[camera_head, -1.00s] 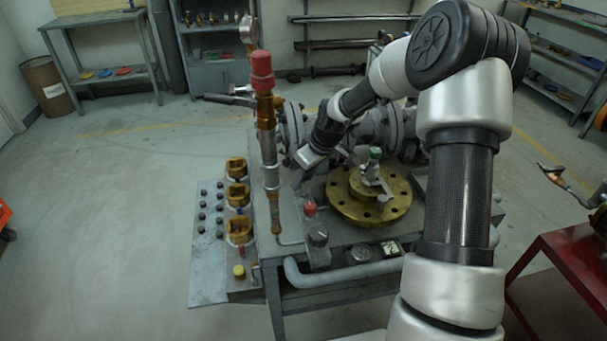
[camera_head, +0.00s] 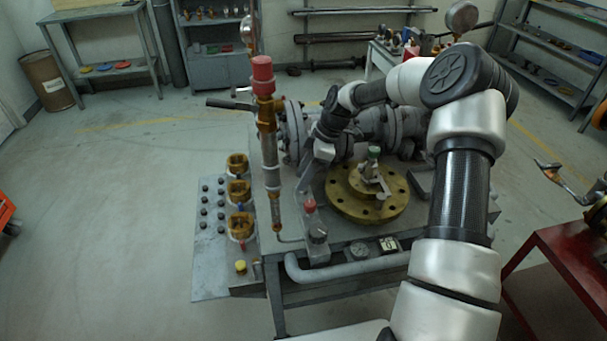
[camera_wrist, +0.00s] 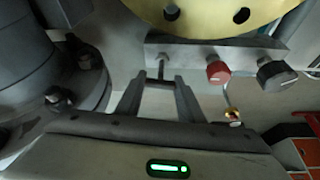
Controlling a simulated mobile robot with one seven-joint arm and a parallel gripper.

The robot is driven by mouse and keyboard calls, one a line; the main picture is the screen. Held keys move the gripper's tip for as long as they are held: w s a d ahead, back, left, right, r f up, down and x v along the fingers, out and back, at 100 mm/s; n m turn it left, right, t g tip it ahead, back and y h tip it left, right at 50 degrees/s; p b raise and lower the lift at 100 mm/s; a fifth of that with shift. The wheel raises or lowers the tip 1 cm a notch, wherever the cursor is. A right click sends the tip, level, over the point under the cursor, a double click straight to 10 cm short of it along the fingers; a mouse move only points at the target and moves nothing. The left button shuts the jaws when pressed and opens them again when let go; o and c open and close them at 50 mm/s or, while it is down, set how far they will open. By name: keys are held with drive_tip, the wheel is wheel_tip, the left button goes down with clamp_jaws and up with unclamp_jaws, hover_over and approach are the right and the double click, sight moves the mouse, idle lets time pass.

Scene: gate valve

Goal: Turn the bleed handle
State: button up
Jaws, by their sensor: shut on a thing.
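A small grey handle, which I take for the bleed handle (camera_wrist: 159,84), sits on a thin stem at the front of a grey block in the wrist view. My gripper (camera_wrist: 158,90) has one finger on each side of it and is shut on it. In the head view my wrist (camera_head: 325,150) hangs just left of the brass flange (camera_head: 368,192). My fingertips and the handle cannot be made out clearly there.
A red knob (camera_wrist: 218,72) and a black knob (camera_wrist: 276,76) stand right of the handle. A grey bolted flange (camera_wrist: 75,75) is close on the left. A tall brass column with a red cap (camera_head: 262,75) stands left of my wrist. A red table (camera_head: 560,265) is at the right.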

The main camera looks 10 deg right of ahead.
drive_tip(key=shift+n, duration=0.3)
idle(0.4)
drive_tip(key=o, duration=1.1)
drive_tip(key=shift+c, duration=0.2)
drive_tip(key=w+p+v, duration=0.1)
drive_tip(key=v, duration=1.6)
drive_tip(key=shift+s+r, duration=0.2)
drive_tip(key=shift+r, duration=0.05)
